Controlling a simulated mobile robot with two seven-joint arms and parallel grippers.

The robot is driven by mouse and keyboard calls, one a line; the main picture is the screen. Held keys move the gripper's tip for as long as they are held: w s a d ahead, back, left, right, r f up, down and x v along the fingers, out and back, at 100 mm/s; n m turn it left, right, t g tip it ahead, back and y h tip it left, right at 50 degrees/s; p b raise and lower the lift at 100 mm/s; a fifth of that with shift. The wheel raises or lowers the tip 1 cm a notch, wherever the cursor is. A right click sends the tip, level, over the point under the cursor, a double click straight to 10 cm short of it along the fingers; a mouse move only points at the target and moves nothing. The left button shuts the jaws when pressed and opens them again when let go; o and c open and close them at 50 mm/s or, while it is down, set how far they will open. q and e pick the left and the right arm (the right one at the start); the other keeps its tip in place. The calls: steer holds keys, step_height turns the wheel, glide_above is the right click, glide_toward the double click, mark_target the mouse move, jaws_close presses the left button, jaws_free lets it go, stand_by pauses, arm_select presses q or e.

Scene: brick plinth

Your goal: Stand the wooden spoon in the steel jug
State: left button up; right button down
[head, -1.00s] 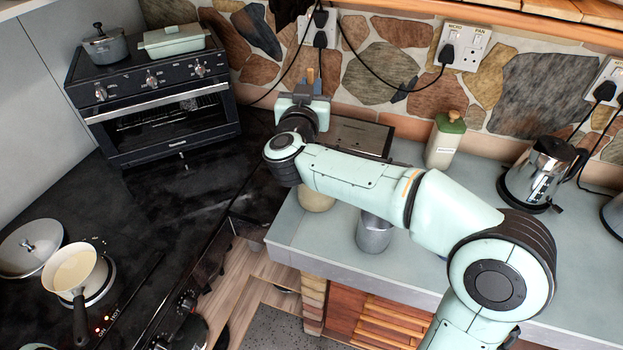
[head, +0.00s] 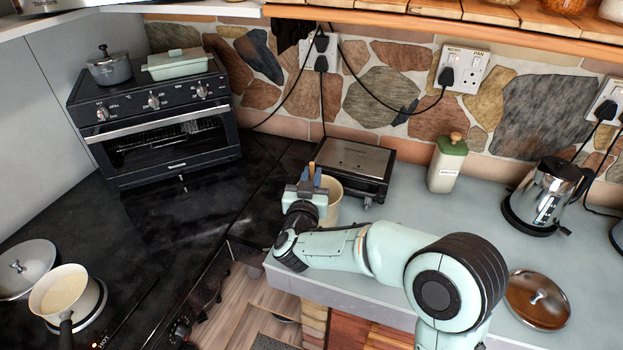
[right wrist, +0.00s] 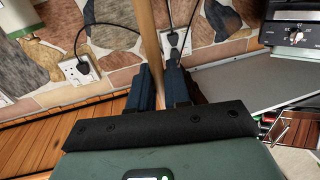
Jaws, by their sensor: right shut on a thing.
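The spoon's other end is hidden. I do not see the steel jug now; my right arm covers the counter where it stood a second ago. My left gripper is out of view.
A flat grill (head: 345,167) stands behind the crock. The counter between bottle and arm is clear.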

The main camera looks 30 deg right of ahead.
steer(key=c, duration=1.1)
jaws_free()
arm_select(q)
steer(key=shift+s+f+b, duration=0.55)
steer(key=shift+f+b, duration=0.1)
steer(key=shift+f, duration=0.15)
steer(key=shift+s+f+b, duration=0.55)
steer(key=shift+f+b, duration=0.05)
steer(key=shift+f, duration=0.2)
arm_select(e)
steer(key=shift+v, duration=6)
